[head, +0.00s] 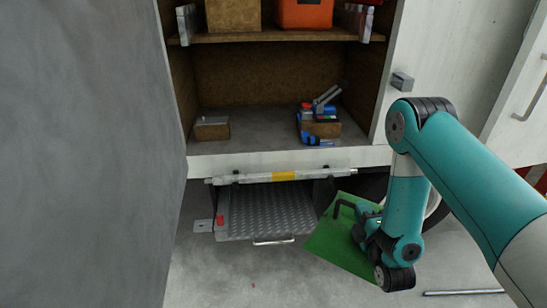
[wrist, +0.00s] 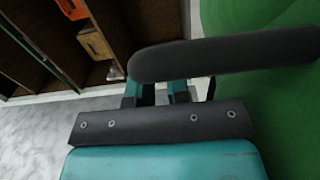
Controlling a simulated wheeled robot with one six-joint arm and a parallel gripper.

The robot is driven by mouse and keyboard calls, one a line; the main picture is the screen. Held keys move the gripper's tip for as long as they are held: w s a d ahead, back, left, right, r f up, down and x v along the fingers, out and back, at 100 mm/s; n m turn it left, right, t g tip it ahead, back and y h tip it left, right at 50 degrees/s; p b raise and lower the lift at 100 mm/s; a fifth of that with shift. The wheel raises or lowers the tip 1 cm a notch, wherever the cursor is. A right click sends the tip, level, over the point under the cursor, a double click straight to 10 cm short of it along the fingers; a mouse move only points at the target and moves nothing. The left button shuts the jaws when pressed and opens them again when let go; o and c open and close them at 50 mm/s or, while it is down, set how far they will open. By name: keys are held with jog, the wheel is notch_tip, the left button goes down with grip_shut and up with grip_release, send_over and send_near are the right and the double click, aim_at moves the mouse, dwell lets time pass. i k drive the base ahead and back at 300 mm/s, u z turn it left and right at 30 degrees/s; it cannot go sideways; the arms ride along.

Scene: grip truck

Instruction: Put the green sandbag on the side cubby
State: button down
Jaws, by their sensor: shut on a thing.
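The green sandbag (head: 328,247) hangs tilted at the end of my arm, low in front of the truck, in the head view. In the wrist view its green side (wrist: 292,120) fills the right edge, with a dark handle (wrist: 230,55) across the fingers. My gripper (head: 357,217) is shut on the sandbag's handle; the arm partly hides the bag. The side cubby (head: 258,130) is the open wooden compartment above and to the left of the bag. The bag is outside it and below its floor.
On the cubby floor stand a small wooden box (head: 212,132) at left and a box with blue and grey tools (head: 322,129) at right; the middle is clear. A shelf (head: 268,37) crosses above. A metal step (head: 262,212) is below. A grey panel (head: 85,150) stands at left.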

aim_at(262, 125)
jog(key=k, duration=0.25)
jog(key=z, duration=1.6)
jog(key=i, duration=1.2)
jog(key=u, duration=3.2)
jog(key=i, duration=0.25)
jog(key=u, duration=0.1)
